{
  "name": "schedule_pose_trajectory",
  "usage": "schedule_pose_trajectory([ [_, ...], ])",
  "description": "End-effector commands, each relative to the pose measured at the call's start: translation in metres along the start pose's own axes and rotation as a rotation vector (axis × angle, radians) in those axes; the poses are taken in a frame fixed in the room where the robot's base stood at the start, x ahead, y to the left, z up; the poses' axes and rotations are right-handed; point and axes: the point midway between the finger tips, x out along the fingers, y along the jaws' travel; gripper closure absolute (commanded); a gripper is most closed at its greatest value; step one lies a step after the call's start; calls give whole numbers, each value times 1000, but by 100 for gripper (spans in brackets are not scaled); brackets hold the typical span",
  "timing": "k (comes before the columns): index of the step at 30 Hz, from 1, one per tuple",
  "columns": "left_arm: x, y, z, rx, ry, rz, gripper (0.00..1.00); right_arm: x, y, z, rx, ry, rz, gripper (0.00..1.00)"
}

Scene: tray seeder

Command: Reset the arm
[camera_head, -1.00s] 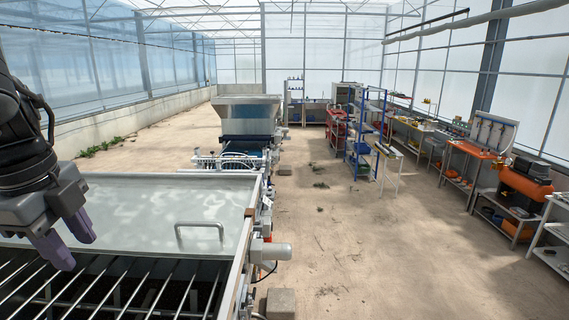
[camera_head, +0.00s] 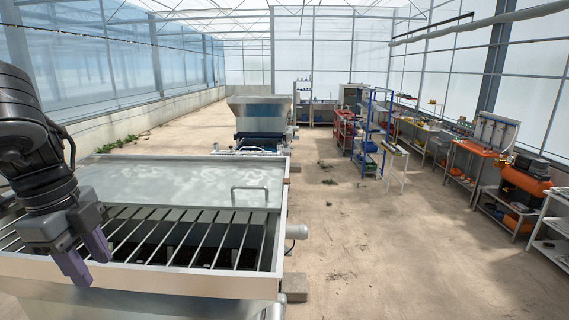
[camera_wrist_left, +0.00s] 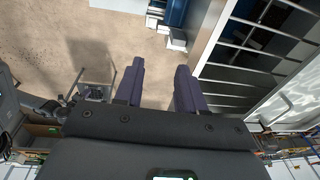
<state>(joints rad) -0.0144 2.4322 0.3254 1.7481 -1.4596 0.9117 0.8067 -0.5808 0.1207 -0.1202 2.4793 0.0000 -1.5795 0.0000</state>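My left gripper (camera_head: 86,262) comes in from the left in the head view, with its purple fingers pointing down in front of the near rim of the seeder's hopper. The left wrist view shows its two fingers (camera_wrist_left: 158,88) apart with nothing between them, and bare floor beyond. My right gripper is in neither view.
The metal hopper (camera_head: 150,277) has a bar grate (camera_head: 185,237) and a grey lid (camera_head: 180,181) with a handle. A second hopper machine (camera_head: 258,106) stands behind. Benches, a blue shelf (camera_head: 366,140) and an orange compressor (camera_head: 525,181) line the right. The middle floor is clear.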

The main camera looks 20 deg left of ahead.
Motion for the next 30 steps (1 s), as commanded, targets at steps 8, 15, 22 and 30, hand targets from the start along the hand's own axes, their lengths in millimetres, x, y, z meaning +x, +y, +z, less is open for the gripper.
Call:
schedule_pose_trajectory([
  [8,74,7,22,-42,161,167,61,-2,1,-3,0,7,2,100],
  [15,188,38,27,-57,408,362,61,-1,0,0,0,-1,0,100],
  [22,307,86,0,-46,647,411,61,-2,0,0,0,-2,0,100],
  [30,407,144,-80,-96,907,278,61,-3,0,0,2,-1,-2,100],
])
